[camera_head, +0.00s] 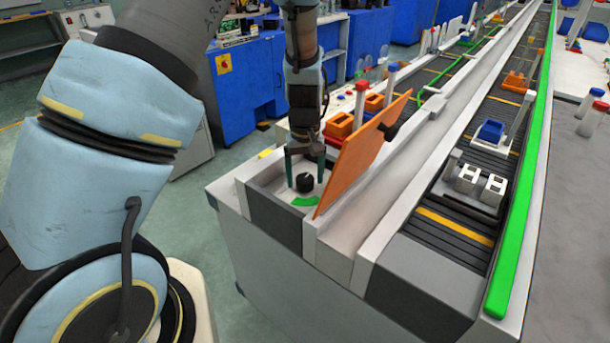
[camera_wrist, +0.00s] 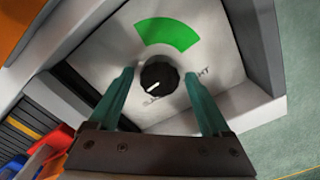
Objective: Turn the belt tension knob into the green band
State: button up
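The belt tension knob (camera_wrist: 159,76) is small, round and black, with a white pointer line. It sits on a pale plate, and the pointer aims to the lower left in the wrist view, away from the green band (camera_wrist: 167,34). The green band is an arc on the plate on the far side of the knob. In the head view the knob (camera_head: 304,182) stands just behind the green band (camera_head: 304,201). My gripper (camera_wrist: 160,80) is open, with one teal finger on each side of the knob. Gaps show between both fingers and the knob.
An orange panel (camera_head: 361,153) stands tilted right beside the knob plate, close to my gripper. Grey raised walls edge the plate. The conveyor belt (camera_head: 452,226) with its fixtures lies to the right. Printed lettering on the plate is partly hidden.

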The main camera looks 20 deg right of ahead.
jog(key=c, duration=1.2)
jog(key=shift+m, duration=0.3)
